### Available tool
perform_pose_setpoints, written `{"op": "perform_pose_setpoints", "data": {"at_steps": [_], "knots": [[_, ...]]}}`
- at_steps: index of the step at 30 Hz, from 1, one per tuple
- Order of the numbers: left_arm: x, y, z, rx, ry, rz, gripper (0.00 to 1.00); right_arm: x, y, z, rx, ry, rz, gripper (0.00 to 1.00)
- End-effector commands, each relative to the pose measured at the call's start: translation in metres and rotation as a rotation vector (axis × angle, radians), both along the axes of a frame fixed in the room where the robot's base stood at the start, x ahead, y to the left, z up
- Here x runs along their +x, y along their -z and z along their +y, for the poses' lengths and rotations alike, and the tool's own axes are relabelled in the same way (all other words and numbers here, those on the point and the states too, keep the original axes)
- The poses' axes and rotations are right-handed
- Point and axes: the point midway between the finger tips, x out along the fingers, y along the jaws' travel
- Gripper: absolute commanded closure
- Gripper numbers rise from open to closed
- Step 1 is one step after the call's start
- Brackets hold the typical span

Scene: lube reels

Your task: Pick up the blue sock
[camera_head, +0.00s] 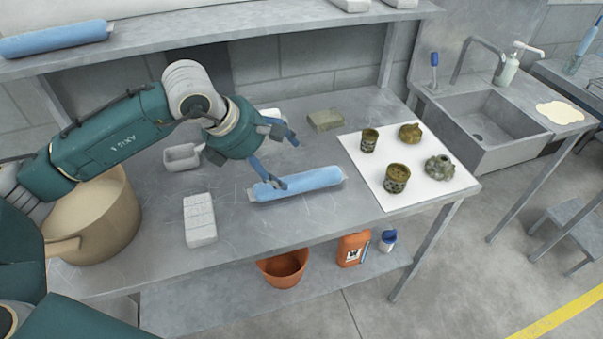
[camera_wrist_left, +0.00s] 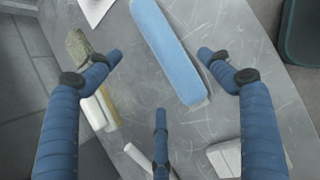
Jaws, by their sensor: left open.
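The blue sock (camera_head: 300,184), a long light-blue roll with pale ends, lies on the grey workbench (camera_head: 250,222), left of a white sheet. It also runs lengthwise between my fingers in the left wrist view (camera_wrist_left: 168,45). My left gripper (camera_head: 284,163) is open, with dark-blue fingers spread above and beside the sock's left part. I cannot tell whether one fingertip touches it. A second, similar blue sock (camera_head: 55,39) lies on the upper shelf at the left. My right gripper is not in view.
A white sheet (camera_head: 420,192) with several mottled pots lies right of the sock. A pale block (camera_head: 199,220), a large tan pot (camera_head: 95,218) and a small grey pan (camera_head: 183,157) stand left. The upper shelf (camera_head: 200,30) overhangs the back. A sink (camera_head: 490,125) is right.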

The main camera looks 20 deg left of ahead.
Motion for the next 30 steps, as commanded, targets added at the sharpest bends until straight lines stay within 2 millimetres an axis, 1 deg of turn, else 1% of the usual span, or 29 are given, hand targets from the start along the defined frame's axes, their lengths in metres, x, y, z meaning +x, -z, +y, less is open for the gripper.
{"op": "perform_pose_setpoints", "data": {"at_steps": [1,6,9,11,14,18,21,24,30], "knots": [[0.002,0.007,-0.003,0.001,0.002,0.006,0.20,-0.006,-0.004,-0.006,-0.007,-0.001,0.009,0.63],[0.015,0.029,-0.011,-0.004,-0.001,0.006,0.20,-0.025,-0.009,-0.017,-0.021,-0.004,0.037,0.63],[0.019,0.037,-0.014,-0.004,0.000,0.004,0.20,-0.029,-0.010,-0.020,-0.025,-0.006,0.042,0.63],[0.020,0.040,-0.015,-0.004,0.000,0.004,0.20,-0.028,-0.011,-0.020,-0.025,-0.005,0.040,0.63],[0.024,0.047,-0.018,-0.006,0.000,0.006,0.20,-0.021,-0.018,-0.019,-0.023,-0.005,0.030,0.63],[0.034,0.064,-0.024,-0.005,0.000,0.007,0.20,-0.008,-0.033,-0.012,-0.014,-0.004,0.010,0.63],[0.040,0.077,-0.028,-0.006,-0.001,0.006,0.20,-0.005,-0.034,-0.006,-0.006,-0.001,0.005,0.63],[0.043,0.084,-0.029,-0.005,0.000,0.004,0.20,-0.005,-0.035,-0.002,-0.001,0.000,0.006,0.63],[0.043,0.085,-0.029,-0.004,0.001,0.003,0.20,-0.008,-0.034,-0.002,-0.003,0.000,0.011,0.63]]}}
